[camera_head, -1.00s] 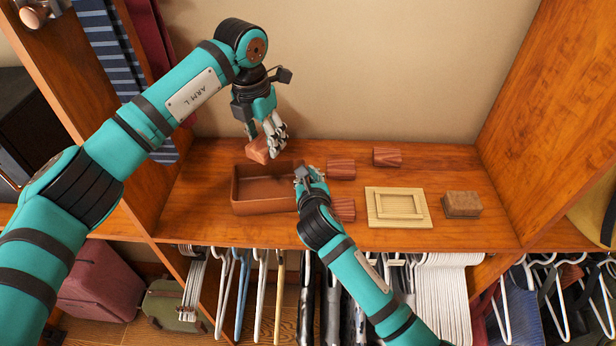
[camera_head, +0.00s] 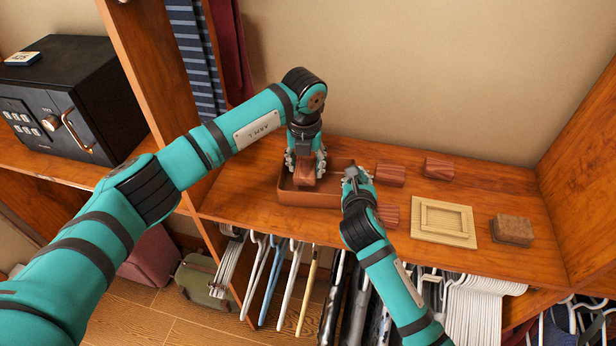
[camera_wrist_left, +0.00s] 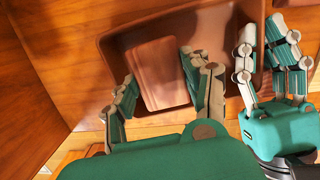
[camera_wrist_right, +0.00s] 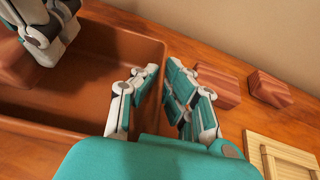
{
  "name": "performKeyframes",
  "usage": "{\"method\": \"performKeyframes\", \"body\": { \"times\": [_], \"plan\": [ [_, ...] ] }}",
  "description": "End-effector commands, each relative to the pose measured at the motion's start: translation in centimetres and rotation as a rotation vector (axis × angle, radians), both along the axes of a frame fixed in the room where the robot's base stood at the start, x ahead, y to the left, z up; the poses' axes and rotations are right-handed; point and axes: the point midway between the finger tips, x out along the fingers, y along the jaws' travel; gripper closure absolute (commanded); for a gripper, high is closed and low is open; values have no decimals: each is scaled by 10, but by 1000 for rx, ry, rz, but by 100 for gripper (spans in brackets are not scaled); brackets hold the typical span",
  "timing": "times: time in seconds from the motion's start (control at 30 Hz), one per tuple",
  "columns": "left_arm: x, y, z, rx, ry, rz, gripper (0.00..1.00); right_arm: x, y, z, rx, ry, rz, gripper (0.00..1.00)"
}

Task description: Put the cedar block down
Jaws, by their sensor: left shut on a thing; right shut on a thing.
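The reddish-brown cedar block (camera_head: 305,179) is between the fingers of my left gripper (camera_head: 306,168), which is shut on it. The block is at the brown tray (camera_head: 300,199), over or inside its left part. In the left wrist view, the block (camera_wrist_left: 157,75) lies within the tray's outline; I cannot tell whether it touches the floor. My right gripper (camera_head: 357,178) is at the tray's right end, shut on its wall. In the right wrist view the tray (camera_wrist_right: 85,90) runs to the fingers, which hide the held part.
Reddish blocks (camera_head: 390,175) (camera_head: 439,168) lie right of the tray, and another (camera_head: 388,214) is partly behind my right arm. A pale square frame (camera_head: 443,222) and a brown block (camera_head: 513,230) are further right. Hangers (camera_head: 275,270) hang below the shelf. A black safe (camera_head: 60,100) stands left.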

Motion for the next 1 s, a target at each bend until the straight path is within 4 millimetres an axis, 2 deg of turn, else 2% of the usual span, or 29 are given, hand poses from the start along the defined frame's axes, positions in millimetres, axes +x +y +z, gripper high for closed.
{"method": "performKeyframes", "body": {
  "times": [0.17,0.4,0.73,0.77,0.93,1.0],
  "plan": [
    [0,0,-14,-1,0,-1,83,0,0,0,0,0,0,100],
    [0,0,-43,-1,0,-2,83,0,0,0,0,0,0,100],
    [0,0,-46,-1,-1,-2,83,0,0,0,0,0,0,100],
    [0,0,-47,-1,-1,-2,50,0,0,0,0,0,0,100],
    [0,0,-46,-1,-1,-2,28,0,0,0,0,0,0,100],
    [0,0,-46,-1,-1,-2,28,0,0,0,0,0,0,100]
  ]
}}
